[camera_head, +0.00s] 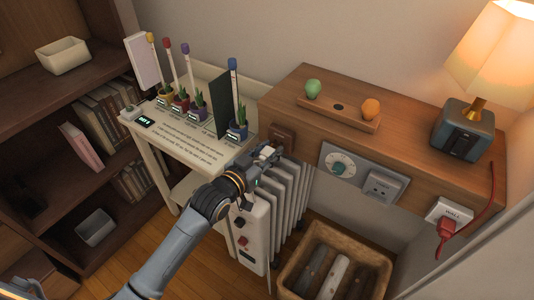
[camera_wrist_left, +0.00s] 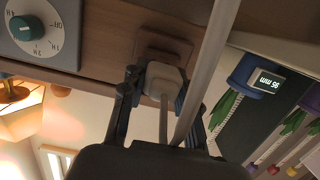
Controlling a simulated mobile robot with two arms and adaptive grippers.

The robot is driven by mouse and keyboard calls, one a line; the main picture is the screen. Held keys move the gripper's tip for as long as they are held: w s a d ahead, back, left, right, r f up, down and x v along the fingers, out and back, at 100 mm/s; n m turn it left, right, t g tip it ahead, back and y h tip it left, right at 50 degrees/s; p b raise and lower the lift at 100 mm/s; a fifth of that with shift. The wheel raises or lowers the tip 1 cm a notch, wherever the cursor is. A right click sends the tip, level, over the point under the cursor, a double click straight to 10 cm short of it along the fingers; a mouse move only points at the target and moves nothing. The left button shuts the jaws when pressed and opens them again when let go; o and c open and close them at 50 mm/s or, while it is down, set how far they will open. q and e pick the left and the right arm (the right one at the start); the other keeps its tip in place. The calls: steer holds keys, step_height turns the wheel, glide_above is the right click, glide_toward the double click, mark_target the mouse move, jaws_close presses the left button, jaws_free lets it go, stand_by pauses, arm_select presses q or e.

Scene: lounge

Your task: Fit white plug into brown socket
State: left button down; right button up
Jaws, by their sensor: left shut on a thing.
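The white plug (camera_wrist_left: 163,80) sits between the fingers of my left gripper (camera_wrist_left: 155,90), and its pale cord runs back toward the wrist. In the head view my left gripper (camera_head: 266,156) is shut on the plug, just in front of the wooden cabinet face. The brown socket (camera_head: 284,138) is a square plate on that face; it also shows in the wrist view (camera_wrist_left: 163,45), directly beyond the plug. The plug's front is close to the socket, and I cannot tell whether it touches or enters it. My right gripper is not in view.
A timer dial (camera_head: 341,164) and a grey outlet (camera_head: 384,187) are right of the socket. A white radiator (camera_head: 288,190) stands below. A shelf with small potted plants (camera_head: 197,107) is at left. A red plug (camera_head: 446,227) sits in the wall outlet.

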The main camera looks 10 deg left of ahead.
arm_select(q)
steer(key=shift+w+d, duration=0.1)
steer(key=shift+w, duration=0.25)
steer(key=shift+w+d, duration=0.1)
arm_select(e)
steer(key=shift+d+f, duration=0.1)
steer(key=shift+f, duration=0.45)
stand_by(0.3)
arm_select(q)
steer(key=shift+r+p, duration=0.1)
steer(key=shift+p, duration=0.2)
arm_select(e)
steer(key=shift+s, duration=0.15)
arm_select(q)
steer(key=shift+p, duration=0.3)
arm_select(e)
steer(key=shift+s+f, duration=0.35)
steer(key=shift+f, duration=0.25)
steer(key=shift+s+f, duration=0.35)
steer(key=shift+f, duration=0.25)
